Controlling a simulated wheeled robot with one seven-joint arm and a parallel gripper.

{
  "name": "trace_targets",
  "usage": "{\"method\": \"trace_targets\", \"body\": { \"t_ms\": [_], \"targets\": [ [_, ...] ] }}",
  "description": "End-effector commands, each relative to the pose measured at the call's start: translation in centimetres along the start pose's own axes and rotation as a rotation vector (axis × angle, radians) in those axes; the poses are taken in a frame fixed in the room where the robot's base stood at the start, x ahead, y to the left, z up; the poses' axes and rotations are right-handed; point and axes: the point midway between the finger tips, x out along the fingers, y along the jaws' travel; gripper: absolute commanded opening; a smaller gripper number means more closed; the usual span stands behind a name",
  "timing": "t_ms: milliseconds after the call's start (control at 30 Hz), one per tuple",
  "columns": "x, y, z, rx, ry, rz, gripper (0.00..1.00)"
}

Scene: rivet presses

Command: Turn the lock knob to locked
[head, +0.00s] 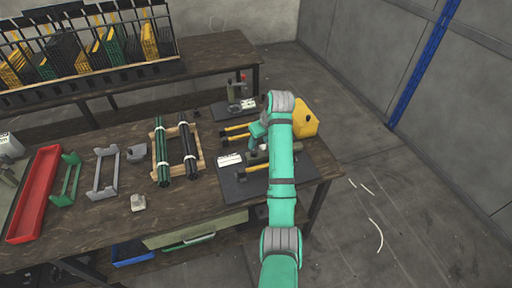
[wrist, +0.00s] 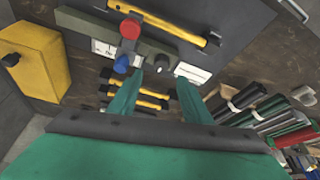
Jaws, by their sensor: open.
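In the wrist view a grey-green press bar carries a red knob (wrist: 130,28), a blue knob (wrist: 121,64) and a small dark round knob (wrist: 163,59). I cannot read which one is the lock knob. A white label (wrist: 103,48) lies beside the red and blue knobs, and another white label (wrist: 193,73) lies right of the dark knob. My gripper (wrist: 160,77) is open and empty, its green fingertips just short of the bar on either side of the dark knob. In the head view my arm hides most of the press and the fingertips.
A yellow-handled tool (wrist: 165,22) lies beyond the bar, and several more lie on the near side. A yellow box (wrist: 35,62) stands at the left. In the head view, dark rods on a wooden rack (head: 203,163) and a red tray (head: 35,195) stand left of my arm.

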Motion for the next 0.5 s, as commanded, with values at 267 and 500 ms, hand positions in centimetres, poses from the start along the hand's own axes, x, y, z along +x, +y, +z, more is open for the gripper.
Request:
{"method": "trace_targets", "body": {
  "t_ms": [267, 500],
  "targets": [
    [5.0, 0.1, 0.2, 0.003, -0.002, -0.001, 0.44],
    [7.5, 0.3, 0.2, 0.004, 0.0, 0.001, 0.44]
  ]
}}
